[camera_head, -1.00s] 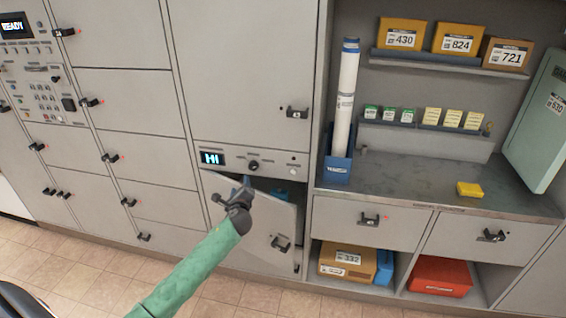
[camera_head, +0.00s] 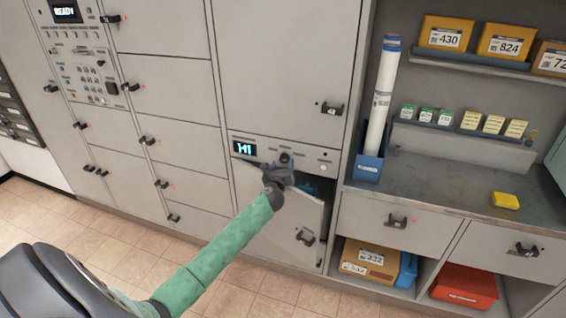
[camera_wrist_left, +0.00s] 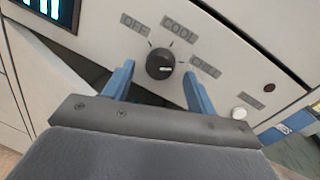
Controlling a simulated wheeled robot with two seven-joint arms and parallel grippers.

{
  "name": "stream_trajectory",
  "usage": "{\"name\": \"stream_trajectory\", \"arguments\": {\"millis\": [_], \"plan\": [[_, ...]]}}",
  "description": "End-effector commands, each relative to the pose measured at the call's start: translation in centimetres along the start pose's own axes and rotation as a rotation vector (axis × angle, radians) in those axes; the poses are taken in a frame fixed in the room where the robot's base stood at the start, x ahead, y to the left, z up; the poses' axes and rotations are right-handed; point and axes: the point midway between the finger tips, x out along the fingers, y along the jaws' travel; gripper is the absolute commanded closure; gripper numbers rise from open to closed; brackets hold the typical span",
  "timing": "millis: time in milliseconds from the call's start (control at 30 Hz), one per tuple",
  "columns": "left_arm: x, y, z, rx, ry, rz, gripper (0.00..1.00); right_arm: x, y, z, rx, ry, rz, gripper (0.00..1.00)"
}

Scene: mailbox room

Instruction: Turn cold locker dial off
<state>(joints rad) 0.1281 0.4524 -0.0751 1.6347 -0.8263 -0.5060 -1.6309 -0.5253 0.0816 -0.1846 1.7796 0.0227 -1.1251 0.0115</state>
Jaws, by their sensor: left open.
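The cold locker dial (camera_wrist_left: 160,64) is a round black knob on a grey panel. OFF, COOL and CHILL labels are printed around it in the left wrist view. Its white mark points right, toward the CHILL side. In the head view the dial (camera_head: 285,157) sits just above my left gripper (camera_head: 277,175). The blue fingers of my left gripper (camera_wrist_left: 158,88) are open, one on each side of the dial. The lit display (camera_head: 244,148) left of the dial reads HI. My right gripper is not in view.
The locker door (camera_head: 285,222) below the panel stands ajar, under my left arm. A round white button (camera_wrist_left: 239,113) is right of the dial.

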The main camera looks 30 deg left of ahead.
Motion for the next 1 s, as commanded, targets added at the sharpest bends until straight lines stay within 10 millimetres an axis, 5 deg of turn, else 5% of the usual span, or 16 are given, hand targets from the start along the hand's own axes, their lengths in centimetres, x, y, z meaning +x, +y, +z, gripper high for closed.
{"name": "stream_trajectory", "arguments": {"millis": [467, 733, 1000], "plan": [[1.5, 0.0, 0.0, 0.000, 0.000, 0.000, 0.43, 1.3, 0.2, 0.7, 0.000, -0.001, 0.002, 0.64], [1.5, 0.0, 0.0, 0.000, 0.000, 0.000, 0.87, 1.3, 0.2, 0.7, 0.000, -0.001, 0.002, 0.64], [1.5, 0.0, 0.1, -0.024, 0.004, 0.001, 0.87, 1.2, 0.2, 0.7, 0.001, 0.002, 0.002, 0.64]]}}
